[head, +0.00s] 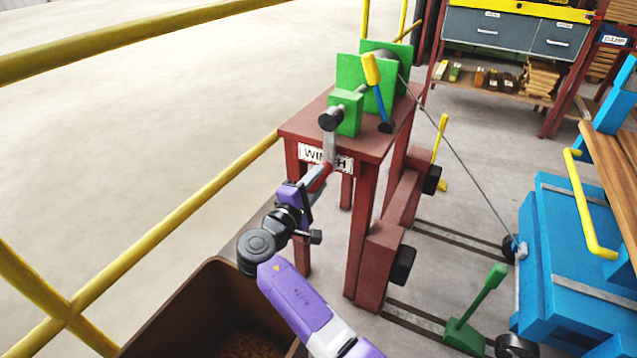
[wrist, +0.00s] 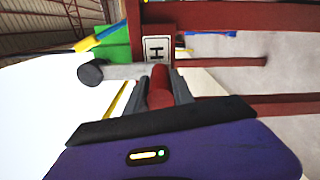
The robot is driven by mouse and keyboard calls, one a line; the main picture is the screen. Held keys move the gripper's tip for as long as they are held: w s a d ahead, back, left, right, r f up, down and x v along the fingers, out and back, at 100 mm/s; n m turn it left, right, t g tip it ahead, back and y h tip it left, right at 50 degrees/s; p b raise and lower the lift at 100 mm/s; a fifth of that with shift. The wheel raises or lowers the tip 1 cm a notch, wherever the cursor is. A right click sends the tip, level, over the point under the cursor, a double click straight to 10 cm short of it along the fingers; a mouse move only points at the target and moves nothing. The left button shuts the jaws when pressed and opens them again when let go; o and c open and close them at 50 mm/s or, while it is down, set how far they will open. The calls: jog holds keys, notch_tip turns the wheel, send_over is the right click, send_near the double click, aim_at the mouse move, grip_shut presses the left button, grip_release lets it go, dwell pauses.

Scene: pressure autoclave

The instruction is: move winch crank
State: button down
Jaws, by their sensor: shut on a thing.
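The winch (head: 348,112) is a green block with green plates on a dark red stand marked WINCH. Its crank has a grey arm (head: 329,147) hanging down from a black hub (head: 331,118), with a red handle (head: 320,178) at the lower end. My gripper (head: 316,180) is shut on the red handle, in front of the stand. In the wrist view the red handle (wrist: 159,88) sits between the two grey fingers (wrist: 158,92), and the crank arm (wrist: 125,72) runs left to the black hub (wrist: 90,73). The fingers partly hide the handle.
A yellow-topped blue lever (head: 371,70) stands beside the winch. A cable (head: 457,157) runs from it to a blue cart (head: 560,240) on rails at right. A brown bin (head: 185,305) is below my arm. Yellow railings (head: 180,200) border the left. A green lever (head: 487,295) stands near the cart.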

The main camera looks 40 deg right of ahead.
jog(key=c, duration=1.1)
grip_release()
jog(key=shift+a, duration=0.15)
jog(key=p+v, duration=0.1)
jog(key=v, duration=0.6)
jog(key=shift+a+p, duration=0.25)
jog(key=shift+p, duration=0.1)
jog(key=shift+s, duration=0.1)
